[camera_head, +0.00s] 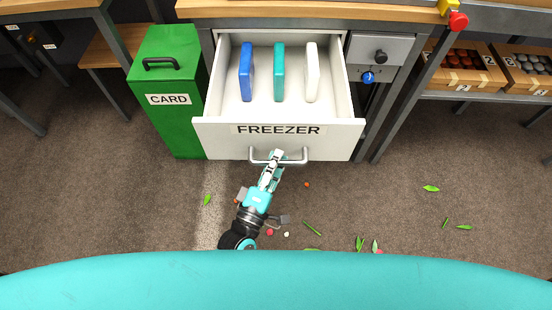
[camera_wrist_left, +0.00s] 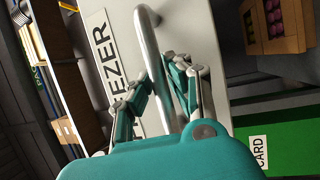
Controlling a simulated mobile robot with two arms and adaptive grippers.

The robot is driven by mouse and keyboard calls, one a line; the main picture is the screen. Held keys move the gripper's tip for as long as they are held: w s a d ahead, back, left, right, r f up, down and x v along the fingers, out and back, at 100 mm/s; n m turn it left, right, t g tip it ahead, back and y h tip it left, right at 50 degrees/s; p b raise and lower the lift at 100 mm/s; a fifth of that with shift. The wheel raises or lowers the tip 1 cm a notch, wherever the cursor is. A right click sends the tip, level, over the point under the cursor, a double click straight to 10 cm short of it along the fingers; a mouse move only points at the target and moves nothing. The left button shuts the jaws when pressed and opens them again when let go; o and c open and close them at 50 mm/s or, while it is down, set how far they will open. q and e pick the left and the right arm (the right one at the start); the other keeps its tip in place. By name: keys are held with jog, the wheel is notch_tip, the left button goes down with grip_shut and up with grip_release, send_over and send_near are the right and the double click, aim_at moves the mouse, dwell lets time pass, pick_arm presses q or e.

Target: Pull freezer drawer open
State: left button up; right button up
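The freezer drawer (camera_head: 210,138) is pulled well out of the bench, and its white front carries a FREEZER label (camera_head: 278,130). Its inside shows from above. The metal bar handle (camera_head: 297,160) is on the drawer front. My left gripper (camera_head: 277,157) is at the middle of the handle. In the left wrist view, the handle (camera_wrist_left: 147,22) runs between the two fingers of my left gripper (camera_wrist_left: 158,75), which look shut around it. The exact finger contact is partly hidden. My right gripper is not in view.
Blue (camera_head: 246,72), teal (camera_head: 279,72) and white (camera_head: 312,72) slabs stand in the drawer. A green CARD bin (camera_head: 168,125) is close on the left. A small grey drawer (camera_head: 380,48) is on the right. Leaves (camera_head: 431,188) and bits litter the otherwise clear floor.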

pick_arm(q)
jog(key=shift+o, duration=0.5)
jog(key=shift+f, duration=0.1)
jog(key=shift+s+a, duration=0.15)
jog(key=shift+s, duration=0.2)
jog(key=v, duration=1.1)
jog(key=shift+s, duration=0.1)
